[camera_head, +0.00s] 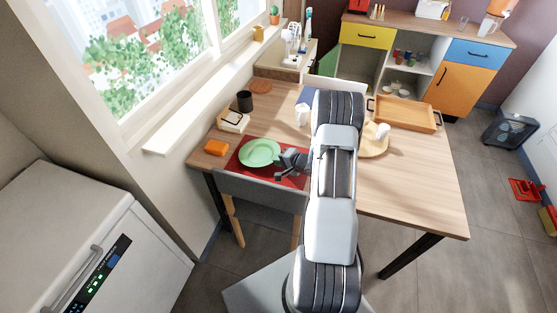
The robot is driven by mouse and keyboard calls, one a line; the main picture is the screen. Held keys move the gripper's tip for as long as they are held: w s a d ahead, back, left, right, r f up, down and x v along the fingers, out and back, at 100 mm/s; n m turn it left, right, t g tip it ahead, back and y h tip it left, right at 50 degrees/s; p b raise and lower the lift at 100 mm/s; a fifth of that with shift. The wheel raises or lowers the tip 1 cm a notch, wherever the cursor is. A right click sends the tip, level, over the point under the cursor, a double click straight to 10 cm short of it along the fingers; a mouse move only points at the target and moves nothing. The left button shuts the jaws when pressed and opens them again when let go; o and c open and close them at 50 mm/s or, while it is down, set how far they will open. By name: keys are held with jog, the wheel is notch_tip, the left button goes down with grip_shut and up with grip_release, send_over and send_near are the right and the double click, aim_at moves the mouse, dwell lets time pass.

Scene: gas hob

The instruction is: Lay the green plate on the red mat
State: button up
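The green plate (259,152) is round and shows over the left part of the red mat (236,165) on the wooden table. It looks roughly level. From this one view I cannot tell whether it rests on the mat or is a little above it. My gripper (281,160) is at the plate's right edge, over the mat, and seems to touch or nearly touch the rim. The fingers are small and dark, so I cannot tell whether they are shut on the rim. My arm hides what lies right of the mat.
An orange block (216,147) lies left of the mat. A dark cup (244,101), a white mug (303,115), a wooden tray (406,114) and a round board (373,147) stand farther back. A grey chair (260,190) is at the front edge. The table's right front is clear.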

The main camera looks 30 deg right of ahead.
jog(key=o, duration=0.5)
jog(key=shift+c, duration=0.2)
jog(key=v, duration=1.3)
jog(key=shift+s+d, duration=0.2)
jog(key=shift+s, duration=0.15)
jog(key=shift+r, duration=0.15)
